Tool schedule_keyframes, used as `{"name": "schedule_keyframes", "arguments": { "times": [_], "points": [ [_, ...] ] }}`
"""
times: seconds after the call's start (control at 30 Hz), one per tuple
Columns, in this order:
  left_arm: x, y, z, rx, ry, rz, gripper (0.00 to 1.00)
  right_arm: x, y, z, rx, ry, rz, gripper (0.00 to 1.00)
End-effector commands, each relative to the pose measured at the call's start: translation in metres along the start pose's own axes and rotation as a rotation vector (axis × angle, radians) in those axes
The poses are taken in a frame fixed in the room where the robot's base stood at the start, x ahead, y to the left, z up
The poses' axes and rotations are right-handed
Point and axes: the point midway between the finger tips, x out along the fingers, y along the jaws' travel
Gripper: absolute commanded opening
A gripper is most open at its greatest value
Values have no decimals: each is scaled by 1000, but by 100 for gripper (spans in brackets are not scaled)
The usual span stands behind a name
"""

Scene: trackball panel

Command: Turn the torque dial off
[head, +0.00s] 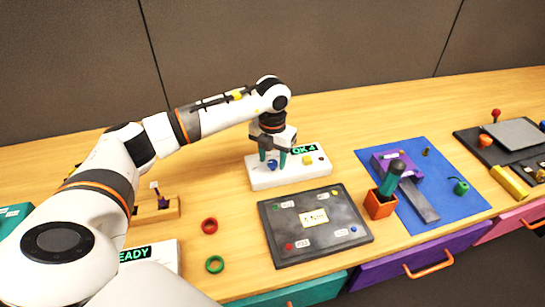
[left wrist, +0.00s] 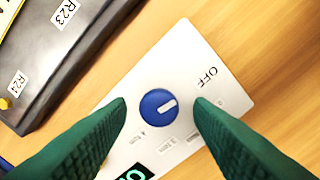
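The white panel (head: 290,177) stands on the table, with a blue dial (head: 272,164) and a lit display (head: 304,149) reading "OK 4". In the left wrist view the blue dial (left wrist: 158,107) has a white mark pointing right and slightly up. The word OFF (left wrist: 207,77) is printed up and right of it; smaller labels below are too blurred to read. My left gripper (head: 272,157) points down over the panel. Its green fingers are open, one on each side of the dial, with gaps visible in the left wrist view. My right gripper is not in view.
A dark board (head: 285,250) with labelled coloured pegs lies in front of the panel. A blue mat (head: 440,212) with an orange box (head: 379,205) is to the right. Bare table lies behind the panel.

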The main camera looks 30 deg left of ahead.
Motion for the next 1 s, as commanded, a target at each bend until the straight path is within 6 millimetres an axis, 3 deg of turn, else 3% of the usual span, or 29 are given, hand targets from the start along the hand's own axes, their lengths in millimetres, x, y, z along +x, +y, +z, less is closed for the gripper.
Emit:
{"name": "schedule_keyframes", "arguments": {
  "times": [0.37,0.8,1.0],
  "points": [
    [-4,0,1,3,-3,0,48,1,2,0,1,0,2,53],
    [-89,0,0,2,1,1,48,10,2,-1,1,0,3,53],
    [-114,0,0,1,-1,0,48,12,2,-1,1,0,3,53]
  ]
}}
